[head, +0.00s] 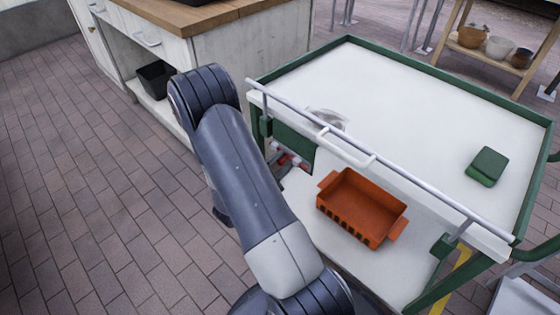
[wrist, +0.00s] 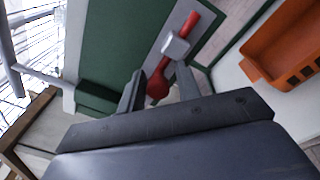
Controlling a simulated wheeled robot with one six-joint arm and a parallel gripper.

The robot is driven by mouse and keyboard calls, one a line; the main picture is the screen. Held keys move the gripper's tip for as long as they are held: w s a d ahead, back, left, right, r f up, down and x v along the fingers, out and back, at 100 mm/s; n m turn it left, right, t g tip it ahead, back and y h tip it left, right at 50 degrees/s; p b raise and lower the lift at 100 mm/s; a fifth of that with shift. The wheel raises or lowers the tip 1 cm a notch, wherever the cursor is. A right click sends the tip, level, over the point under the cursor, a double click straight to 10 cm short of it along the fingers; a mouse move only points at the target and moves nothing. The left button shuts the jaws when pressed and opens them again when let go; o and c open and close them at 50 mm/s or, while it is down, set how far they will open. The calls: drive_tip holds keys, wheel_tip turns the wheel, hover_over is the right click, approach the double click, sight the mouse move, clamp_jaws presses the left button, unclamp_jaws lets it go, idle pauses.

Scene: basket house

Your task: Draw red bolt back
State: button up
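The red bolt (wrist: 196,27) is a red rod on a grey plate against a green panel. It passes through a pale grey bracket (wrist: 175,46) and ends in a rounded red knob (wrist: 158,88) on the near side. My gripper (wrist: 160,84) is open, with one dark finger on each side of the knob; I cannot tell whether either touches it. In the head view, small red parts (head: 284,160) of the bolt show under the cart's rail, beside my arm.
The green-framed cart (head: 400,90) has a white top with a green box (head: 487,166). A white rail (head: 400,182) runs along its near edge. An orange basket (head: 362,207) sits on a lower white surface. A cabinet (head: 250,50) stands to the left; brick floor is open there.

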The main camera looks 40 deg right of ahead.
drive_tip(key=shift+o, duration=0.9)
drive_tip(key=shift+a, duration=0.15)
drive_tip(key=v, duration=1)
drive_tip(key=shift+a+p, duration=0.2)
drive_tip(key=shift+p, duration=0.2)
drive_tip(key=shift+s, duration=0.1)
drive_tip(key=x, duration=1)
drive_tip(key=shift+d+b, duration=0.1)
drive_tip(key=shift+b, duration=0.3)
drive_tip(key=shift+d, duration=0.2)
drive_tip(key=shift+w, duration=0.4)
